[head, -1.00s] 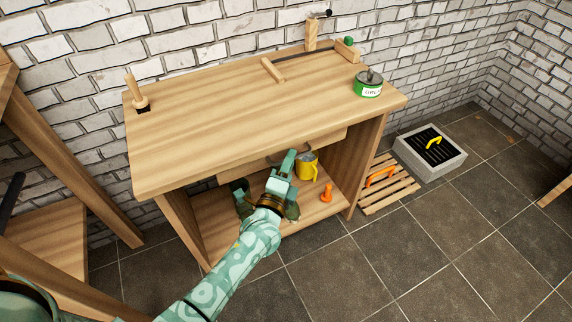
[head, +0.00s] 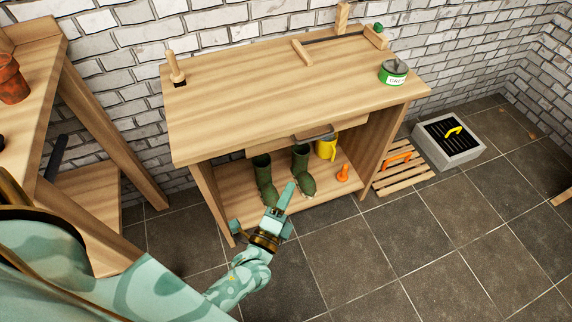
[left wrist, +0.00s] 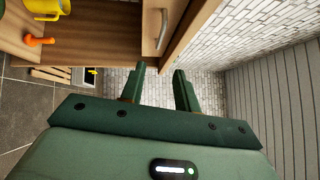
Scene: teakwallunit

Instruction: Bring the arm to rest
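My left gripper (head: 284,200) is in front of the wooden bench, over the floor side of its lower shelf. In the left wrist view its two fingers (left wrist: 160,88) stand apart with nothing between them, so it is open and empty. The drawer handle (head: 315,133) under the bench top is beyond the gripper and clear of it. It also shows in the left wrist view (left wrist: 161,30). My right gripper is not in view.
The bench top (head: 270,95) carries a green tin (head: 394,73). Green boots (head: 304,171), a yellow jug (head: 327,147) and an orange object (head: 343,173) stand on the lower shelf. Another wooden table (head: 30,100) is at the left. The tiled floor (head: 400,240) is open.

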